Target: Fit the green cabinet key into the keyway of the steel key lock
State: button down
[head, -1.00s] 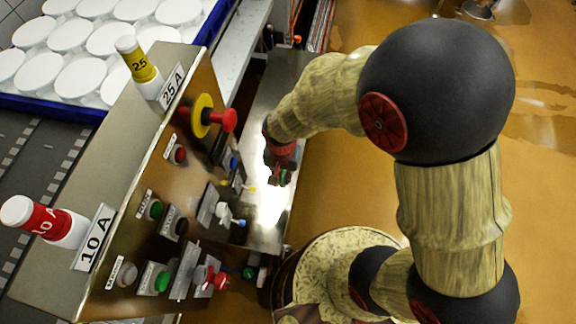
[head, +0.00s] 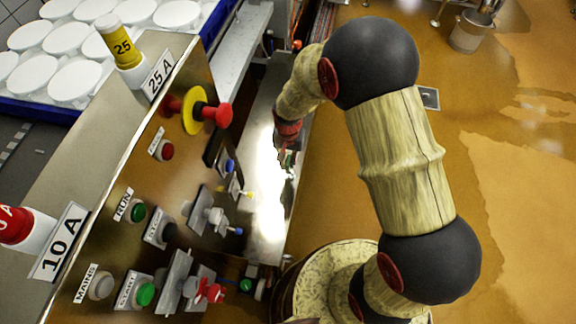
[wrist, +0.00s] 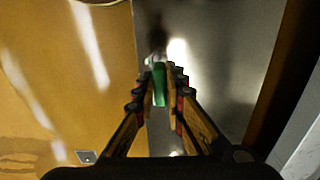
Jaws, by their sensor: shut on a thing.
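My gripper (head: 287,158) is shut on the green cabinet key (wrist: 159,85), which sits upright between the two fingers in the wrist view. In the head view the gripper points down over a bright steel surface, to the right of the control panel and apart from it. Only a little green of the key (head: 289,157) shows there. The panel carries several steel fittings, among them one with a blue-tipped part (head: 212,218) and one with a yellow-tipped part (head: 237,190). I cannot tell which is the steel key lock, and no keyway can be made out.
The steel panel (head: 110,175) fills the left, with a yellow-and-red knob (head: 200,110), red knob (head: 209,291) and labelled buttons sticking out. Two fuses (head: 120,42) stand on top. A blue crate of white moulds is behind. Brown floor lies open at right.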

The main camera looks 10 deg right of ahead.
jog(key=shift+f+b, duration=0.35)
jog(key=shift+f, duration=0.85)
jog(key=shift+s, duration=0.1)
jog(key=shift+f, duration=0.15)
jog(key=c, duration=1.8)
grip_release()
jog(key=shift+c, duration=0.2)
